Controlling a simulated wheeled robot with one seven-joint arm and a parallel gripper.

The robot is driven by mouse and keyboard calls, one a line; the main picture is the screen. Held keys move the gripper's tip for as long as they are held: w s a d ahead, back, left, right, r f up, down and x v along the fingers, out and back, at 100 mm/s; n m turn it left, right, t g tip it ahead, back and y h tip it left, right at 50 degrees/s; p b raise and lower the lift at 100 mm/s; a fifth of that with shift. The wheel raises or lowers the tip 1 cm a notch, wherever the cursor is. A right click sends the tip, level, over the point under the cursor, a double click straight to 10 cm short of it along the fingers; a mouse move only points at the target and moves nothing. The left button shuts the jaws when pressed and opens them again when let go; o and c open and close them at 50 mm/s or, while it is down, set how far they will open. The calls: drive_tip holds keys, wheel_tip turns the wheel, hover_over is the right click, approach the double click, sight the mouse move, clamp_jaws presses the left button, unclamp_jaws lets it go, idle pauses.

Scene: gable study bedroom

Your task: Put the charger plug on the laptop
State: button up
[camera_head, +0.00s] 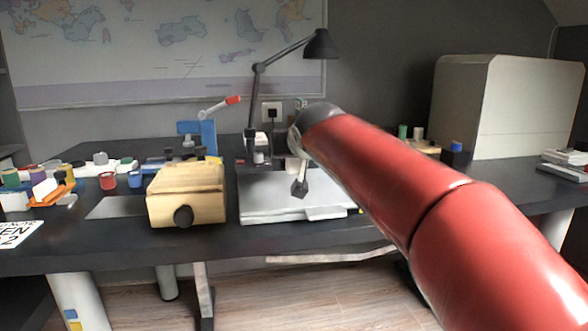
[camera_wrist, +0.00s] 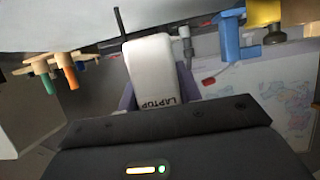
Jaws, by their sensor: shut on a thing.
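The charger plug (camera_wrist: 150,68) is a white block marked LAPTOP, with a thin black piece at its far end. My gripper (camera_wrist: 157,95) is shut on it, with grey-purple fingers on either side. In the head view, the laptop (camera_head: 270,205) is a flat pale slab on the dark desk. My arm reaches in from the right and its end hangs above the laptop. A pale surface fills the top of the upside-down wrist view, close to the plug; contact cannot be told.
A wooden box (camera_head: 187,193) with a dark knob stands left of the laptop. A blue clamp (camera_head: 208,138) with a red handle and a black lamp (camera_head: 322,44) stand behind. Small coloured items crowd the desk's left side. A large pale case (camera_head: 505,105) stands right.

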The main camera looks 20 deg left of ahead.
sight(294, 164)
drive_tip(key=shift+f+b, duration=0.35)
drive_tip(key=shift+f, duration=1.15)
drive_tip(key=shift+f, duration=0.15)
drive_tip(key=o, duration=1.1)
drive_tip(key=shift+c, duration=0.2)
drive_tip(key=v, duration=1.2)
